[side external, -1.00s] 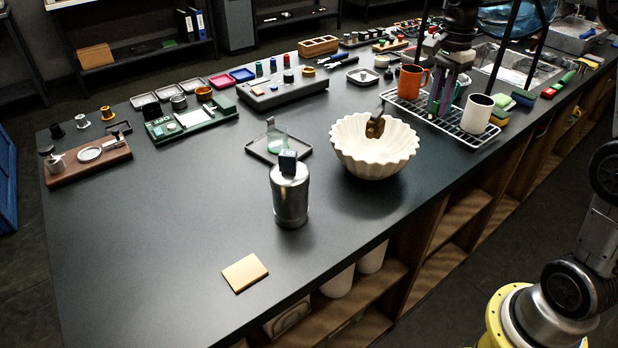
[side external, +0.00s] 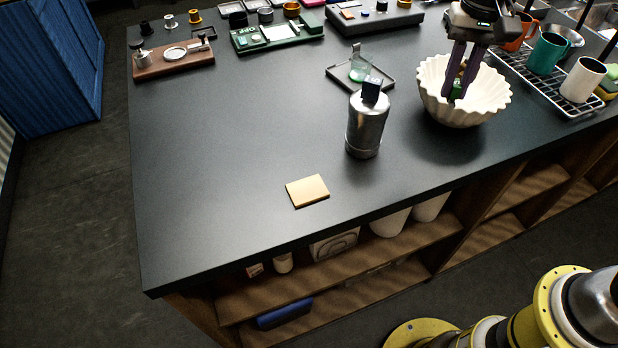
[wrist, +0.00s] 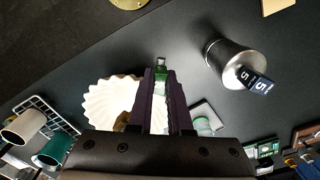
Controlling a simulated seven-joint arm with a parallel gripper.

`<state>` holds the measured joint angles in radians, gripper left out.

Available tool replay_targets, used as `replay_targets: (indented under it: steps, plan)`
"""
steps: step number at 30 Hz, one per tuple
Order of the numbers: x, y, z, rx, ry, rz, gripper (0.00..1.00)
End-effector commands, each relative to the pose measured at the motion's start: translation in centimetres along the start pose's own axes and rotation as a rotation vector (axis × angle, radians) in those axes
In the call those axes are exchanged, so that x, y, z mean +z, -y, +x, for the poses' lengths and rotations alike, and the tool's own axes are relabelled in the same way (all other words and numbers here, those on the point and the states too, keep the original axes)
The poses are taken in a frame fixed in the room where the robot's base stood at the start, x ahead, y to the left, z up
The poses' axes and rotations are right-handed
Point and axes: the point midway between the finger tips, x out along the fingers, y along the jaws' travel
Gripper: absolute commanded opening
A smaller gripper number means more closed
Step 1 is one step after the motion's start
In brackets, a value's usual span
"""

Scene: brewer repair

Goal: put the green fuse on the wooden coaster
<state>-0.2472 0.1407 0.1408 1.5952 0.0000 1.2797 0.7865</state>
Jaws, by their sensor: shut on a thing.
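The green fuse (wrist: 161,74) is held between the fingertips of my gripper (wrist: 160,85) in the wrist view. In the side view my gripper (side external: 455,92) points down in front of or over the white fluted bowl, and a bit of the green fuse (side external: 457,88) shows at its tips. Its exact height over the bowl is hard to tell. The wooden coaster (side external: 307,190) is a light tan square lying flat and bare near the counter's front edge, left of the bowl. A corner of a tan square, apparently the coaster (wrist: 277,5), shows in the wrist view.
A metal canister (side external: 366,130) with a dark block marked 5 on top stands between bowl (side external: 440,104) and coaster. A dark tray (side external: 345,78) with a greenish glass sits behind it. A wire rack (side external: 540,85) with mugs is right. The counter left of the coaster is clear.

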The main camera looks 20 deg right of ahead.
Motion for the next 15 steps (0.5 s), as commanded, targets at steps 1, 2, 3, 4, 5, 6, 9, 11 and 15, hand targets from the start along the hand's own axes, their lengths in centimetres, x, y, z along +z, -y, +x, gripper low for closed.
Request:
replay_targets:
  steps: [1, 2, 3, 4, 5, 6, 9, 11, 15]
  plan:
    - [1.9, 1.5, -0.1, 0.0, -0.001, -0.076, 0.0]
    - [2.9, 2.2, -0.1, 0.0, -0.002, -0.116, 0.0]
    - [4.3, 3.2, -0.2, 0.0, -0.002, -0.168, 0.0]
    - [5.3, 3.8, -0.2, 0.0, -0.003, -0.206, 0.0]
    - [6.4, 4.5, -0.2, 0.0, -0.004, -0.243, 0.0]
    - [7.8, 5.2, -0.3, -0.001, -0.005, -0.287, 0.0]
    - [10.9, 6.7, -0.4, -0.002, -0.008, -0.38, 0.0]
    - [12.6, 7.3, -0.5, -0.003, -0.009, -0.427, 0.0]
    - [15.4, 8.3, -0.7, -0.006, -0.012, -0.503, 0.0]
